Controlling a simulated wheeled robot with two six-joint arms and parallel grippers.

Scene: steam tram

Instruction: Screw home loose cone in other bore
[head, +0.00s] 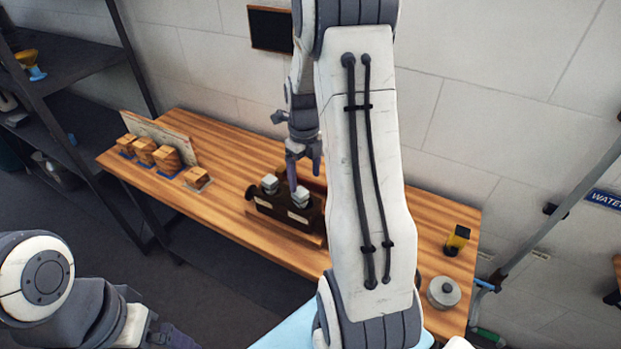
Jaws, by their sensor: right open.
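A dark brown block (285,213) with two bores stands near the middle of the wooden bench. Two pale grey, blocky-topped pieces that look like the cones sit on it, one at the left (270,184) and one at the right (301,198). I cannot tell from here which is loose or how deep either sits. My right gripper (305,172) points down, open, just above the right piece; contact cannot be made out. My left gripper (172,338) is at the bottom left, away from the bench and partly cut off; its fingers are unclear.
A yellow and black item (457,240) and a round grey lidded pot (443,292) are at the right. The bench (225,215) is clear left of the block.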

